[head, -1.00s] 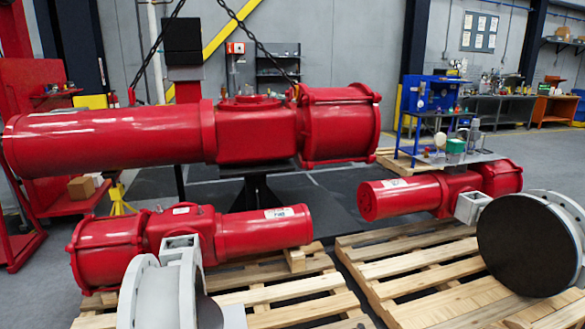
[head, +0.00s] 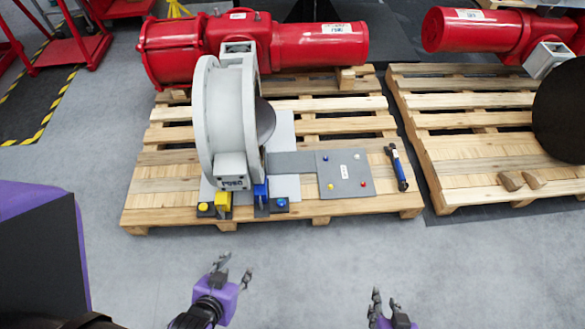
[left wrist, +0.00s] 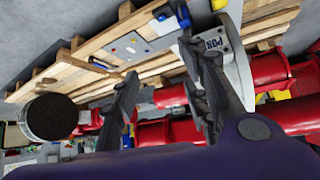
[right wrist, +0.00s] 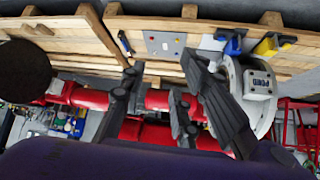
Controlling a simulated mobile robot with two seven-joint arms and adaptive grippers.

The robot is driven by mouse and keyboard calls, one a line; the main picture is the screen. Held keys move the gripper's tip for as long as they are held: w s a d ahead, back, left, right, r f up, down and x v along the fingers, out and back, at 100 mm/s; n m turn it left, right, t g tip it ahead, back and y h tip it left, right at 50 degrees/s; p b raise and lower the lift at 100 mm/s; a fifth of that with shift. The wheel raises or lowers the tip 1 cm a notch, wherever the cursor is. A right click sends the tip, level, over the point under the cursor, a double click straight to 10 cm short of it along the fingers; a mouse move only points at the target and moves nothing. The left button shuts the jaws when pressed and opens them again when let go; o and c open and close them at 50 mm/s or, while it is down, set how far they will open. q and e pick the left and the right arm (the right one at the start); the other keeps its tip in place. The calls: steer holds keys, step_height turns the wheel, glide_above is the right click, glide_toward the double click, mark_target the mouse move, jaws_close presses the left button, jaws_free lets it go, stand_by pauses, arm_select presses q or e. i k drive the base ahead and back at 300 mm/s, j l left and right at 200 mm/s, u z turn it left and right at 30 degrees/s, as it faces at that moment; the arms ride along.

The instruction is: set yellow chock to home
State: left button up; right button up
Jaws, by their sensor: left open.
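The yellow chock (head: 223,201) stands at the pallet's front edge, left of the blue chock (head: 261,196), under the front of the grey valve flange. A dark block with a yellow knob (head: 203,207) is just left of it. The yellow chock also shows in the right wrist view (right wrist: 268,45). A grey plate (head: 345,175) with small coloured knobs and a label lies to the right on the pallet. My left gripper (head: 235,266) is open and empty in front of the pallet, apart from the chocks. My right gripper (head: 385,298) is open and empty, further right.
A blue-and-black tool (head: 397,168) lies at the pallet's right end. The wooden pallet (head: 160,187) carries a red actuator (head: 210,45) and the grey valve (head: 225,115). A second pallet (head: 470,150) stands to the right. The floor in front is clear.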

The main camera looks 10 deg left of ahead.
mark_target(222, 200)
steer(key=u, duration=1.3)
